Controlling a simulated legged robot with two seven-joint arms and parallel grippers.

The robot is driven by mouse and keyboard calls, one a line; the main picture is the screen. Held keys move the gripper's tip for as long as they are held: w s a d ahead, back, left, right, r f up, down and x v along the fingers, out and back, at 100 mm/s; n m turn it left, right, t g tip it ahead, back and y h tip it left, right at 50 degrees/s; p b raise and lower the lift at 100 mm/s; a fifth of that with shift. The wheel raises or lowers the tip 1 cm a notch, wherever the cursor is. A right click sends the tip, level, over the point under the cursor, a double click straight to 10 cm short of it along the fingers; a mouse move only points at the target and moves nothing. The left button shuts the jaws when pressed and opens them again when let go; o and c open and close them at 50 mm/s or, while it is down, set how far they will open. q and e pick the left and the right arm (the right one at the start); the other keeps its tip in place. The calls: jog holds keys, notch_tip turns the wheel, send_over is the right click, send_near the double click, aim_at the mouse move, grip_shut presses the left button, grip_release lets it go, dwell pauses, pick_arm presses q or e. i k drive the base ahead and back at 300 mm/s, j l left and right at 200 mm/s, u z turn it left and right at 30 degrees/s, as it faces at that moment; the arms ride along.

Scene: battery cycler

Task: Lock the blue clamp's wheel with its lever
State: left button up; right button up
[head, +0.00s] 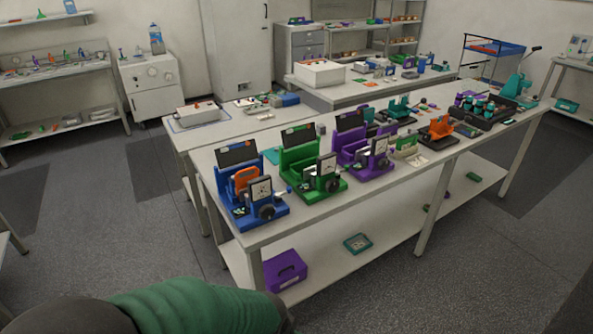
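The blue clamp (273,222) stands at the near left corner of the long white table. It has a dark tilted panel (237,152) at the back, an orange part (243,179) in the middle and a square white dial plate (259,190) in front. A dark round wheel (266,212) sits low on its front right. A small light handle-like piece shows beside the dial plate; I cannot tell whether it is the lever or how it is set. A green-sleeved arm part of mine crosses the bottom left, well short of the clamp. Neither gripper is in view.
A similar green clamp (326,190) and purple clamp (376,167) stand close to the right of the blue one. An orange device (437,130) and a dark rack lie farther along. A purple box (285,270) sits on the lower shelf. Floor in front is clear.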

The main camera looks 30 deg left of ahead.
aim_at(288, 190)
jog(key=k+l+u, duration=0.1)
jog(key=u, duration=0.9)
jog(key=i+j+u, duration=0.1)
jog(key=i+j, duration=0.15)
jog(key=i, duration=0.25)
jog(key=i+j, duration=0.2)
jog(key=i, duration=0.3)
jog(key=i+j+u, duration=0.15)
jog(key=i, duration=0.4)
